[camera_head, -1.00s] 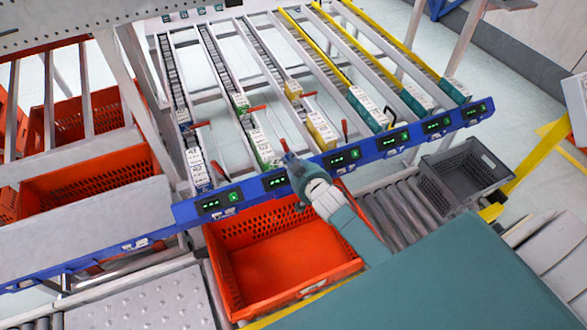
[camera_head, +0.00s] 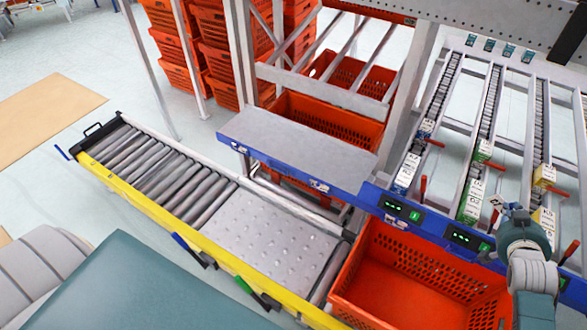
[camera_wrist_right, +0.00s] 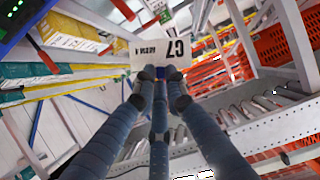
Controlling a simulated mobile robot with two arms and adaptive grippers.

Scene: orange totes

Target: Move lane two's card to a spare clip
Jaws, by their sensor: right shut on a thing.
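My right gripper (camera_head: 508,214) is over the blue front rail of the flow rack, beside the second lane's display (camera_head: 461,237). In the right wrist view the gripper (camera_wrist_right: 159,74) has its fingers closed on the lower edge of a white card (camera_wrist_right: 146,53) with dark print that appears to read C7, upside down. In the head view the card is too small and covered to make out clearly. Several small teal clips (camera_head: 490,44) sit on the back panel at the upper right; whether any is empty cannot be told. My left gripper is out of view.
Roller lanes hold white-and-blue cartons (camera_head: 406,172), white-and-green cartons (camera_head: 471,201) and red levers (camera_head: 423,187) near the front. An orange tote (camera_head: 345,292) stands below the rail. A grey shelf (camera_head: 300,143) and roller conveyor (camera_head: 170,170) lie left.

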